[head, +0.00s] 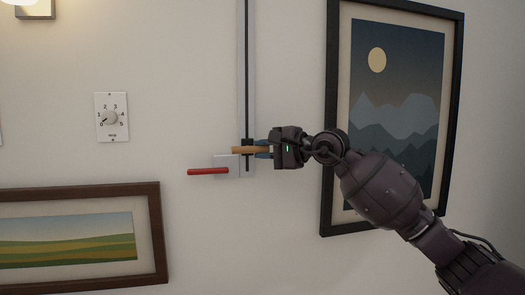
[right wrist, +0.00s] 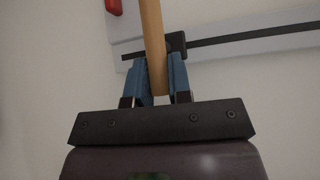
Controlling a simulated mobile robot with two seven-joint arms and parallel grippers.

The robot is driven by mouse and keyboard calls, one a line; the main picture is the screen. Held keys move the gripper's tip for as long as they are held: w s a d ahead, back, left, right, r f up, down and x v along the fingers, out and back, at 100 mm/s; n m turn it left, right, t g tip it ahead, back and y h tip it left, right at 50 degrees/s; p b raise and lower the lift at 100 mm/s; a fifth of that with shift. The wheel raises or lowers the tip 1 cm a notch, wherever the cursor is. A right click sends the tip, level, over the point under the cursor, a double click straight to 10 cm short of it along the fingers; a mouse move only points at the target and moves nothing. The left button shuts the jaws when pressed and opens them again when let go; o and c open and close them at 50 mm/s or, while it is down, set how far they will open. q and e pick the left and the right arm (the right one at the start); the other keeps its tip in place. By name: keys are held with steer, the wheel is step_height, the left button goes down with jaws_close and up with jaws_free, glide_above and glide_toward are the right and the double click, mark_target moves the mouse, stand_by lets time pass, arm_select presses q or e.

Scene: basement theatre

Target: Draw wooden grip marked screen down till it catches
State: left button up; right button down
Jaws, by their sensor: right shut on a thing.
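The wooden grip (head: 240,150) is a tan rod sticking out sideways from a black slider (head: 247,143) on a vertical grey wall track (head: 241,70). The slider sits near the track's lower end, with a short piece of dark slot below it. My right gripper (head: 263,150) comes in from the right and is shut on the grip. In the right wrist view, its blue fingers (right wrist: 160,84) stand on both sides of the wooden grip (right wrist: 152,38). No marking reading "screen" is visible on the grip. My left gripper is out of view.
A red lever (head: 208,171) on a grey mount (head: 227,161) sits just below left of the grip. A dial plate (head: 111,117) is farther left. Framed pictures hang at right (head: 328,120) and lower left (head: 160,235). Bare wall lies below the track.

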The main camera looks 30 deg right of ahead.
step_height(320, 180, down, 2)
steer(key=shift+f, duration=0.1)
steer(key=c, duration=1.1)
jaws_free()
steer(key=shift+s, duration=0.1)
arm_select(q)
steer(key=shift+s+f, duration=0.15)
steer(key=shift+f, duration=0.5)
arm_select(e)
steer(key=shift+o, duration=0.2)
arm_select(q)
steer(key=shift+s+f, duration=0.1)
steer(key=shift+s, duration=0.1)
steer(key=shift+b, duration=0.3)
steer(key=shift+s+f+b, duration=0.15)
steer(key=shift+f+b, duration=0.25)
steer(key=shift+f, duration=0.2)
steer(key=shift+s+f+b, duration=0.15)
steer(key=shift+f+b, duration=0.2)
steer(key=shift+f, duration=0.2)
arm_select(e)
steer(key=v, duration=1)
steer(key=shift+s+r, duration=0.25)
steer(key=shift+s, duration=0.1)
